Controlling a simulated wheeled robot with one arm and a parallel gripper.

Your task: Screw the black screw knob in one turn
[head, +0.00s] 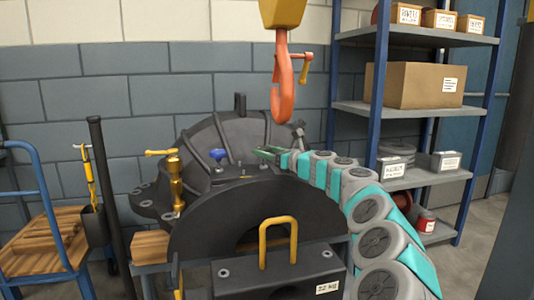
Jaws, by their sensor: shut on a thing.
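The dark split casing (215,220) stands in the middle of the head view, with a domed shell behind and a flat half-round front. My gripper (262,153) reaches in from the right, its green fingers pointing left over the casing's upper edge. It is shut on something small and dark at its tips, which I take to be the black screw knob. The knob barely stands out from the dark casing and is largely hidden by the fingers. A blue knob (218,155) sits on the casing a little left of my fingertips, apart from them.
An orange crane hook (283,88) hangs above my gripper. A brass fitting (175,180) stands at the casing's left. A weight block (310,275) with a yellow handle (278,223) is in front. Shelves (415,110) stand at right, a blue cart (38,262) at left.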

